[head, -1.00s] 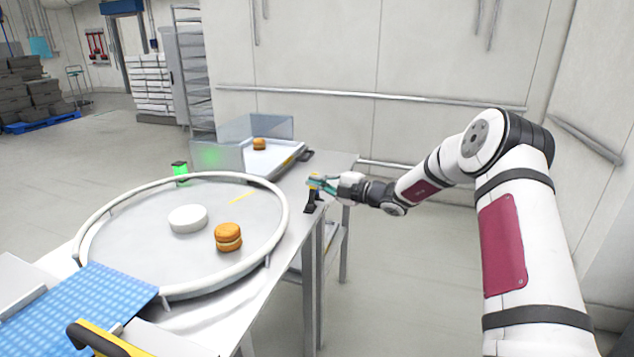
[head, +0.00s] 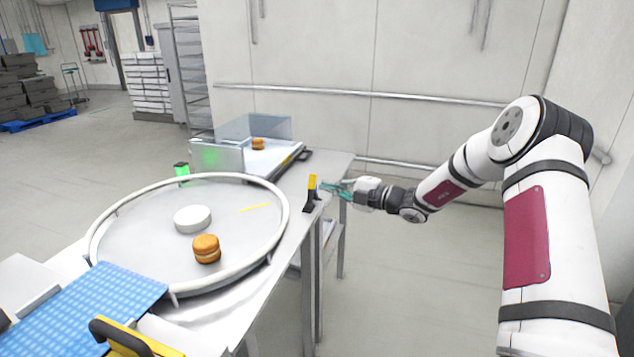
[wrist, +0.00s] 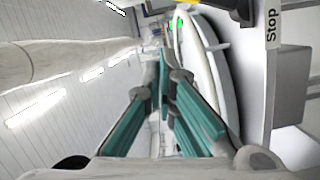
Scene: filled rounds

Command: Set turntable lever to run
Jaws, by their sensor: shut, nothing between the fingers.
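The turntable (head: 140,232) is a round grey plate with a raised pale rim. It carries a white hub (head: 192,219), a yellow stripe (head: 255,207) and one filled round (head: 206,249) near its front. The lever (head: 312,183), a yellow handle on a black base, stands roughly upright at the table's right edge. My gripper (head: 328,188), with teal fingers, is shut and empty just right of the lever, with a small gap seeming to separate them. The wrist view shows the fingers (wrist: 165,110) and a plate marked "Stop" (wrist: 271,25). The lever's exact setting cannot be told.
A clear-walled unit (head: 255,130) with another filled round (head: 258,144) and a green light stands behind the turntable. A blue textured belt (head: 85,310) and a yellow-and-black handle (head: 125,338) are at front left. Floor right of the table is clear.

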